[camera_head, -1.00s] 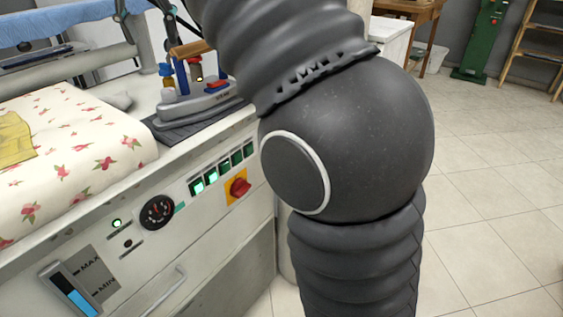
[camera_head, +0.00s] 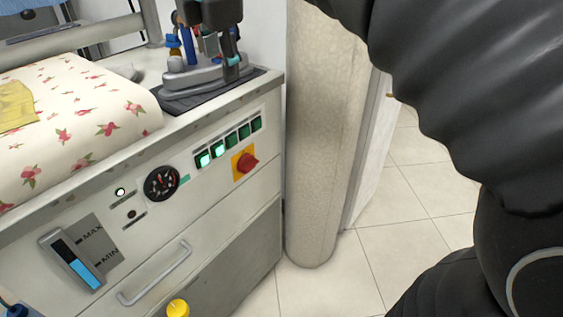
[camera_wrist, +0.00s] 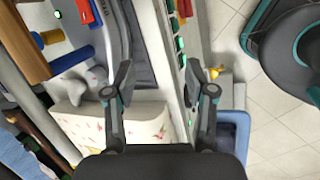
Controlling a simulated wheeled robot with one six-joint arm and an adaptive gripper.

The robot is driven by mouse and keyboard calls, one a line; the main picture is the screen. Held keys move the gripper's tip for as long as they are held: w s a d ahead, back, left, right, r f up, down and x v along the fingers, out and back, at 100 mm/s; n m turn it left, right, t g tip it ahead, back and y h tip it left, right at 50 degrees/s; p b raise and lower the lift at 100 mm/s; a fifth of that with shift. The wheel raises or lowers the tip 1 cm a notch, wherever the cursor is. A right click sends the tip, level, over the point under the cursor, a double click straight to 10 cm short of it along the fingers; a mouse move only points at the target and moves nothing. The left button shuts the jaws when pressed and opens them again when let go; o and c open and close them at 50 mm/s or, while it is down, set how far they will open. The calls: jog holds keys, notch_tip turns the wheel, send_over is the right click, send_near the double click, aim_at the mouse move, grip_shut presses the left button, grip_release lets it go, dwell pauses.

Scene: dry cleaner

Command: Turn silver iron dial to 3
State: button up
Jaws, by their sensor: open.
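The silver iron (camera_head: 185,80) stands on a dark pad (camera_head: 212,92) at the right end of the pressing table. In the wrist view, part of the iron (camera_wrist: 68,62) shows at upper left, with a wooden handle, a blue post and a red part. My gripper (camera_head: 222,62) hangs in front of and above the iron, covering much of its upper part. In the wrist view my gripper (camera_wrist: 167,82) is open and empty, its fingers spread above the table's front edge. I cannot make out the iron's dial or its setting.
The padded floral board (camera_head: 70,125) fills the table's left. The front panel carries a red switch (camera_head: 247,163), a round gauge (camera_head: 162,183) and green buttons. A beige column (camera_head: 320,150) stands close to the table's right end. Tiled floor (camera_head: 420,190) is clear farther right.

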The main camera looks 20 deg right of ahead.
jog(key=s+d+f+m+b, duration=0.2)
jog(key=s+d+f+m, duration=0.1)
jog(key=s+f+m, duration=0.3)
jog(key=s+d+f+m+b, duration=0.1)
jog(key=s+d+f+m, duration=0.3)
jog(key=f+m, duration=0.6)
notch_tip(320, 180, down, 5)
jog(key=shift+s+d+f+t+b, duration=0.1)
jog(key=shift+s+d+t+b, duration=0.2)
jog(key=shift+s, duration=0.9)
jog(key=shift+a, duration=0.1)
